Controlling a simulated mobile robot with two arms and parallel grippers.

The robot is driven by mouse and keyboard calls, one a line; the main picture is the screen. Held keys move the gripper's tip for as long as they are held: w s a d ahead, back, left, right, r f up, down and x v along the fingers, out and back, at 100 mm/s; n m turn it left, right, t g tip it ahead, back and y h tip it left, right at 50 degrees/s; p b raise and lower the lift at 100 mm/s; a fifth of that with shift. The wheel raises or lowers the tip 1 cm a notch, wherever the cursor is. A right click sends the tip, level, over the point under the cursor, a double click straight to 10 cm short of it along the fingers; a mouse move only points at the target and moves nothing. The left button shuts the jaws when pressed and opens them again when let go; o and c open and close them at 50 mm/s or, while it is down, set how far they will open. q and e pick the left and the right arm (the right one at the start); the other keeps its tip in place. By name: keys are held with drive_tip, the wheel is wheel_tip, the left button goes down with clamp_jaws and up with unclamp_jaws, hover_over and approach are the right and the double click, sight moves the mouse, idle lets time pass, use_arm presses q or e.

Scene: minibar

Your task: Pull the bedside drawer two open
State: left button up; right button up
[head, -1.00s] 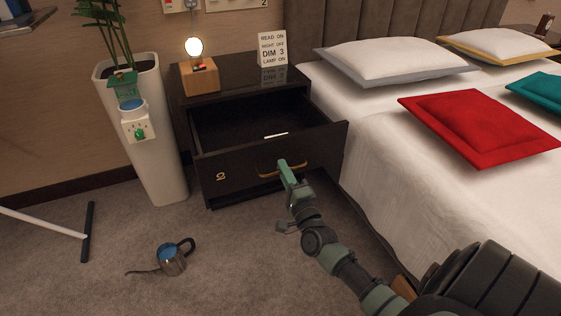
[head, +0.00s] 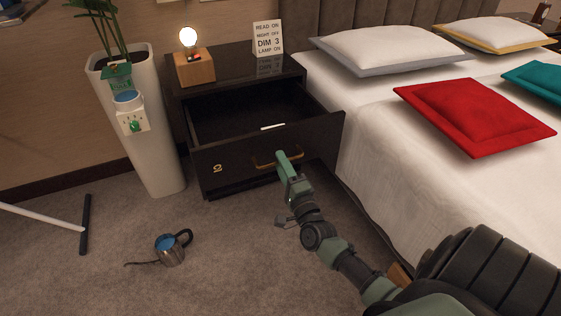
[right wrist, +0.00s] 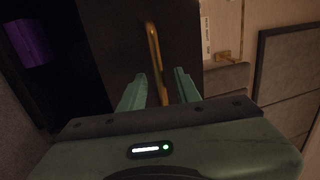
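The bedside drawer is pulled well out of the dark nightstand (head: 228,59), and its inside shows. Its front (head: 232,173) has a small brass mark at left and a brass handle (head: 262,165). A small white strip (head: 272,127) lies inside near the front. My right gripper (head: 281,156) is at the right part of the handle. In the right wrist view its two green fingers (right wrist: 159,90) are apart, with the handle (right wrist: 154,48) running between them. I cannot tell whether either finger touches it. My left gripper is not in view.
A lit lamp (head: 195,68) and a sign (head: 268,37) stand on the nightstand. A tall white planter (head: 155,155) stands at its left, and the bed (head: 395,165) is close at its right. A metal kettle (head: 170,252) is on the carpet.

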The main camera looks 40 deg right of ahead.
drive_tip(key=p+v, duration=0.1)
drive_tip(key=v, duration=0.6)
drive_tip(key=shift+w, duration=0.1)
